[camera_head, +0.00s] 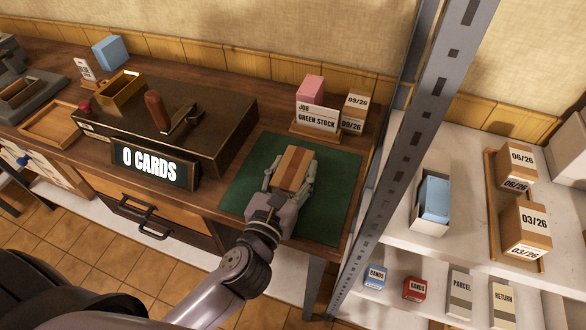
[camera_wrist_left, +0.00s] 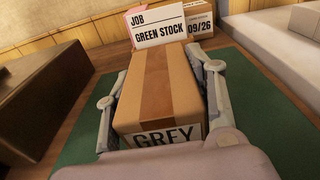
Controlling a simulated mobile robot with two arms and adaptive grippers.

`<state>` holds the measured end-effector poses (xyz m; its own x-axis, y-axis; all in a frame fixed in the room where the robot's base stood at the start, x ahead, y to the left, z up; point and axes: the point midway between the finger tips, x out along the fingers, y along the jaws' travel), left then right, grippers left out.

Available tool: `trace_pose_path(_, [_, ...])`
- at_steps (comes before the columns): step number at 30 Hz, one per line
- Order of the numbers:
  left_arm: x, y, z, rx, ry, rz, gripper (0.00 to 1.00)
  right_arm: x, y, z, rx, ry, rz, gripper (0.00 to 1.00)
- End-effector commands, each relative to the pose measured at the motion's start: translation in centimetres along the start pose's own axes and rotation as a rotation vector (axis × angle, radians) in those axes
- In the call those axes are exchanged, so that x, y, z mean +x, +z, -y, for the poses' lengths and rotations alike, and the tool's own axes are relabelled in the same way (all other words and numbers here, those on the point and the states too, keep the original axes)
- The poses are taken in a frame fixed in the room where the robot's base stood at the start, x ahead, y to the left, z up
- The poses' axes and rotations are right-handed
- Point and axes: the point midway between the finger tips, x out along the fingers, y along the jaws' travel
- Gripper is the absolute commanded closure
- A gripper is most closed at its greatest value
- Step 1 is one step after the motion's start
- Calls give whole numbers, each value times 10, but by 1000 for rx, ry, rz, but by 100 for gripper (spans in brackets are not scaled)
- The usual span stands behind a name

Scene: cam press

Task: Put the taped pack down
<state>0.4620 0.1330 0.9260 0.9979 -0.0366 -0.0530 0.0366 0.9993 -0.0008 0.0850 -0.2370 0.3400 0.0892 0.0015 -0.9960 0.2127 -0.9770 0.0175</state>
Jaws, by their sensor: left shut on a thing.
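My left gripper (camera_head: 290,180) is shut on the pack, one finger along each side. The pack is over the green mat (camera_head: 334,208); whether its underside touches the mat cannot be told. In the left wrist view the left gripper (camera_wrist_left: 160,100) has its fingers on both long sides. My right gripper is not in view.
Behind the mat stand a "JOB GREEN STOCK" card (camera_head: 317,118), a pink block (camera_head: 310,89) and a "09/26" box (camera_head: 354,112). Left is the dark press (camera_head: 215,120) with a "0 CARDS" sign (camera_head: 152,164). A metal rack post (camera_head: 400,130) and white shelves stand right. Bare mat surrounds the pack.

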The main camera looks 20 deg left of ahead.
Motion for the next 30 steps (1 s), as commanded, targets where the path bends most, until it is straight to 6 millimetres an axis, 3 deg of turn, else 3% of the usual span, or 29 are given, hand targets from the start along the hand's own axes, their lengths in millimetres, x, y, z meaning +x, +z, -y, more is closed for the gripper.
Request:
trace_pose_path(4, [0,-3,0,-1,0,-2,86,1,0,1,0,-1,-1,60])
trace_pose_path(5, [0,-4,0,-1,0,-5,50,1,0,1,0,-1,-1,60])
trace_pose_path(13, [0,-7,0,-1,0,-10,32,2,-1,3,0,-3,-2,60])
trace_pose_path(23, [-1,-8,1,-1,-1,-15,30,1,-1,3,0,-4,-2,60])
trace_pose_path(30, [-1,6,2,-2,-2,-14,30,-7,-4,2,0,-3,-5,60])
